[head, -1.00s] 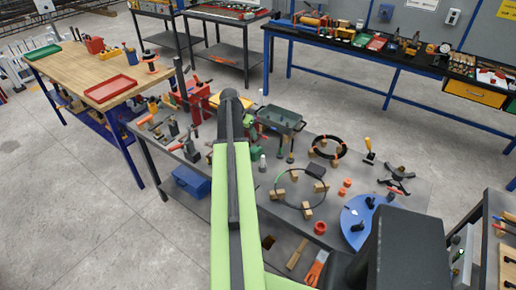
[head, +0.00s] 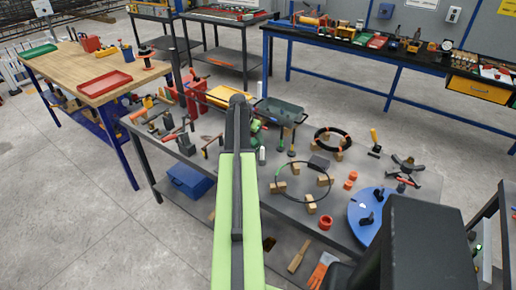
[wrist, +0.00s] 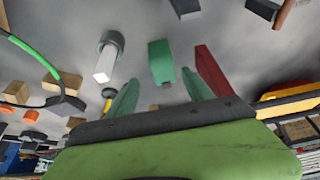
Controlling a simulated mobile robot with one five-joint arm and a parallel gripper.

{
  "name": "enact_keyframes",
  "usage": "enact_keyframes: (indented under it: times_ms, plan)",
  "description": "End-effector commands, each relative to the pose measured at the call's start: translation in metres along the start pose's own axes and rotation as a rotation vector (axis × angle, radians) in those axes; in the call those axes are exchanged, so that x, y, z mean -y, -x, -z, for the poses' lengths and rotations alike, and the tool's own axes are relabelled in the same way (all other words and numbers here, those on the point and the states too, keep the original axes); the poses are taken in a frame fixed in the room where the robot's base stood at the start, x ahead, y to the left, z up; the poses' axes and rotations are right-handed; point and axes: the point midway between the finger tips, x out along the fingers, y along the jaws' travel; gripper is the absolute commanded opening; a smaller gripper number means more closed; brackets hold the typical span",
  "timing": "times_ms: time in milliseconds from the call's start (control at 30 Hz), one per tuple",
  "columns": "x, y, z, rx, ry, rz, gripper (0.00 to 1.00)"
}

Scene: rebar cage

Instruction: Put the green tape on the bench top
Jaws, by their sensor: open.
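A green piece (wrist: 161,62) stands just beyond my gripper's fingertips in the wrist view; it may be the green tape, but its shape does not make this certain. My gripper (wrist: 160,78) is open, with its two green fingers apart and nothing seen held between them. In the head view my own arm hides the gripper. A small green thing (head: 256,125) shows beside the arm's end there, over the grey bench top (head: 215,160). I cannot tell whether it is the same piece.
A grey bolt-like piece with a white end (wrist: 107,58) and a dark red bar (wrist: 210,72) flank the green piece. A wire hoop (head: 303,183), wood blocks and a blue disc (head: 370,215) crowd the grey bench. A wooden bench (head: 75,62) stands at left.

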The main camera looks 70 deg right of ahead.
Motion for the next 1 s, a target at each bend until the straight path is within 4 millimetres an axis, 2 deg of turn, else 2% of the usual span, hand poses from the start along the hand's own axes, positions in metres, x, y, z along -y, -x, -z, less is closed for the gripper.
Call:
enact_keyframes:
  times_ms: [67, 300, 400, 567, 667, 1000]
  plan:
    - [0.001, -0.006, 0.000, 0.000, 0.000, 0.000, 0.60]
    - [0.003, -0.049, 0.001, 0.000, -0.001, 0.000, 0.60]
    - [0.003, -0.054, 0.003, 0.000, 0.000, 0.000, 0.60]
    - [0.002, -0.050, 0.004, 0.000, 0.000, 0.001, 0.60]
    - [0.002, -0.050, 0.004, 0.000, 0.000, 0.001, 0.50]
    - [0.002, -0.050, 0.004, 0.000, 0.000, 0.000, 0.05]
